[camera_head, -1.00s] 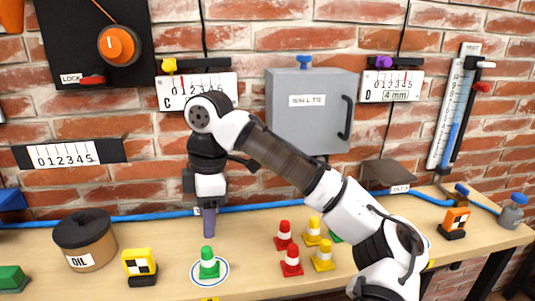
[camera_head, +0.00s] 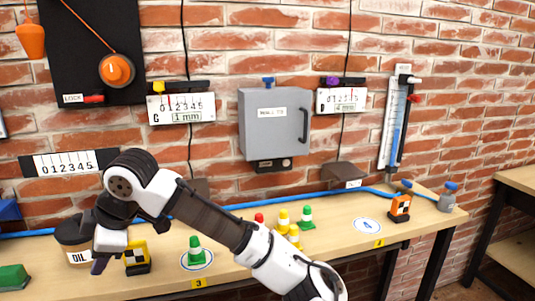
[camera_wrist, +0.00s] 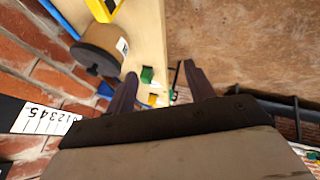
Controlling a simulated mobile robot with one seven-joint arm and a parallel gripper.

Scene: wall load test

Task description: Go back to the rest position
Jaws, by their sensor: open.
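My gripper (camera_head: 101,265) is at the lower left of the head view, its tip pointing down and overlapping the brown oil pot (camera_head: 73,243) and lying just left of the yellow marker block (camera_head: 137,257). In the wrist view my gripper (camera_wrist: 157,88) shows two dark fingers spread apart with nothing between them. Past the fingers lie the bench top (camera_wrist: 149,40), its edge and the brown floor (camera_wrist: 240,40). A green cone (camera_head: 195,251) stands upright on a white circle, apart from my gripper to its right.
A grey cabinet (camera_head: 260,130) hangs on the brick wall. Another table (camera_head: 515,180) stands at far right.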

